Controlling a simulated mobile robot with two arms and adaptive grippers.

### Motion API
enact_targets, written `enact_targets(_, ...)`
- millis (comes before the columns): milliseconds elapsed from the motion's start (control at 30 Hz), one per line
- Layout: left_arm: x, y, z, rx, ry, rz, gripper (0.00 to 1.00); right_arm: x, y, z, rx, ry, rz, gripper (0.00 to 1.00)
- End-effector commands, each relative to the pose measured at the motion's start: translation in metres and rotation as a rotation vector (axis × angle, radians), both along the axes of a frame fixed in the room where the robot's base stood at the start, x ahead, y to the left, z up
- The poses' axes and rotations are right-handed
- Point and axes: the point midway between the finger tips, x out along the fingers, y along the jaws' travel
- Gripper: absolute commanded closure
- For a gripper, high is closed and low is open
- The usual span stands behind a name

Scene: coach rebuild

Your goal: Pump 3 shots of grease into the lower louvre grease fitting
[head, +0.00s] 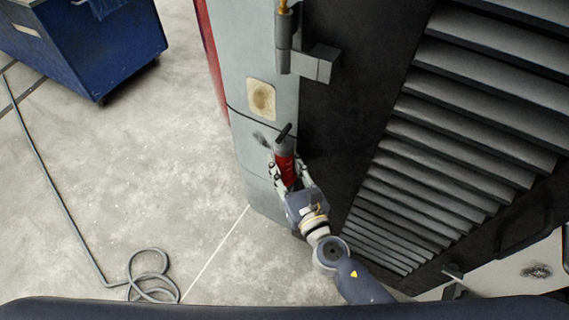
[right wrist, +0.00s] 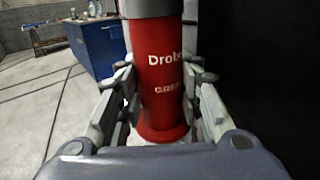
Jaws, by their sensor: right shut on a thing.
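A red grease gun (head: 286,170) with a grey top and a dark lever stands roughly upright in front of the grey panel. My right gripper (head: 284,178) is shut around its red barrel. In the right wrist view the red barrel (right wrist: 160,75) with white lettering sits between both fingers (right wrist: 160,92). The louvres (head: 455,120) are dark slats on the right of the head view. I cannot make out the lower grease fitting; the gun and gripper may cover part of that area. The gun's tip is not clear. My left gripper is not in view.
A grey hinge-like bracket (head: 312,64) juts out above the gun. A beige plate (head: 261,98) is on the grey panel. A blue cabinet (head: 95,45) stands at upper left. A hose (head: 60,185) lies coiled on the otherwise open concrete floor at left.

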Motion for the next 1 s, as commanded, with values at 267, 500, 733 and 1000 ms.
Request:
enact_targets(267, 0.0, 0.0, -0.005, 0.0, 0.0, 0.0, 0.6, 0.0, 0.0, -0.006, -0.001, 0.002, 0.0, 0.96)
enact_targets(500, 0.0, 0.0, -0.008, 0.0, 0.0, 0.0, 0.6, 0.0, 0.0, -0.01, -0.002, 0.004, 0.0, 0.96)
enact_targets(733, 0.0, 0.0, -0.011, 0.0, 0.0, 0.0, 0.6, -0.001, 0.0, -0.014, -0.002, 0.006, 0.001, 0.96)
enact_targets(1000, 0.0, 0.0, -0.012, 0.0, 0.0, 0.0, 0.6, -0.001, 0.0, -0.016, -0.003, 0.007, 0.001, 0.96)
